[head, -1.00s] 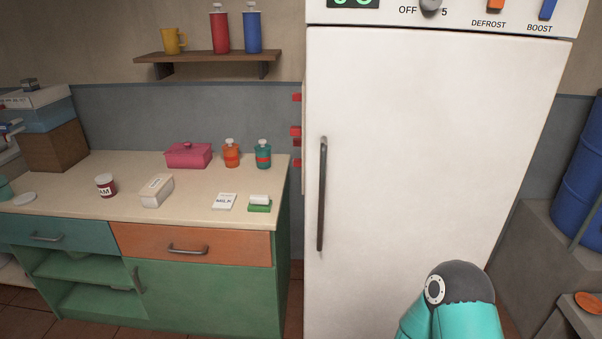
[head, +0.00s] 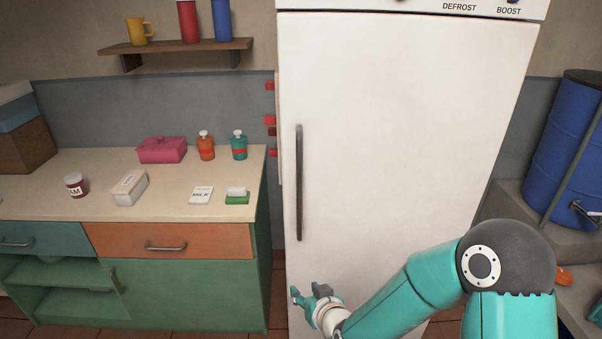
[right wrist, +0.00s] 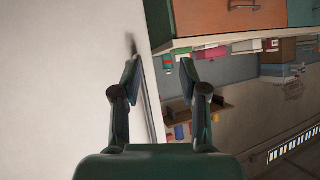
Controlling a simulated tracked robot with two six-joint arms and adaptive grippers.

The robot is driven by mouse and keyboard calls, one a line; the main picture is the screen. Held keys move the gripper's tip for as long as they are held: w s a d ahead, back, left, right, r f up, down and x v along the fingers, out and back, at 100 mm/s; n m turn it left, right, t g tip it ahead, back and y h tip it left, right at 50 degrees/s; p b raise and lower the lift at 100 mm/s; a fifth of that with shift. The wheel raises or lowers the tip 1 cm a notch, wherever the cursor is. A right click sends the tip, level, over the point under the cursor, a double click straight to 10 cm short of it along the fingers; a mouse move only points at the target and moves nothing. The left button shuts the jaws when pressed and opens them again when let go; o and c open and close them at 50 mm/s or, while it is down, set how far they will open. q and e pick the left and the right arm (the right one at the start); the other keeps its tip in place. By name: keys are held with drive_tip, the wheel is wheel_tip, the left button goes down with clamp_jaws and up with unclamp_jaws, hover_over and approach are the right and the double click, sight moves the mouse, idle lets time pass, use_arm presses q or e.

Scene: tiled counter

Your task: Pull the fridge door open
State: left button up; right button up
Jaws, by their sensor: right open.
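The white fridge door (head: 400,130) is shut and fills the middle of the head view. Its dark vertical handle (head: 299,183) is on the door's left side. My right gripper (head: 304,294) is below the handle's lower end, apart from it, with my teal arm coming from the lower right. In the right wrist view, the right gripper (right wrist: 158,75) is open with nothing between its fingers. The door's white face (right wrist: 60,80) lies to the left there, and the handle (right wrist: 131,44) shows small and dark beyond the left finger. My left gripper is out of view.
A counter (head: 100,210) with drawers and small containers stands left of the fridge. A shelf (head: 180,48) with a mug and bottles hangs above it. A blue barrel (head: 570,140) stands on a ledge at the right. The area before the door's upper part is clear.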

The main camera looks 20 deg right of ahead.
sight(300, 174)
drive_tip(key=w+d+r+t+h, duration=0.1)
drive_tip(key=w+d+r+t, duration=0.15)
drive_tip(key=r, duration=0.75)
drive_tip(key=w+d+r+t+h, duration=0.15)
drive_tip(key=r+t, duration=0.25)
drive_tip(key=r, duration=0.6)
drive_tip(key=shift+g, duration=0.25)
drive_tip(key=w+p, duration=0.1)
drive_tip(key=w, duration=0.4)
drive_tip(key=w+p, duration=0.2)
drive_tip(key=w, duration=0.3)
drive_tip(key=w+p, duration=0.2)
drive_tip(key=w, duration=0.3)
drive_tip(key=shift+w+d+f, duration=0.1)
drive_tip(key=shift+w+d, duration=0.1)
drive_tip(key=shift+d, duration=0.1)
drive_tip(key=shift+w+p, duration=0.35)
drive_tip(key=shift+w, duration=0.3)
clamp_jaws()
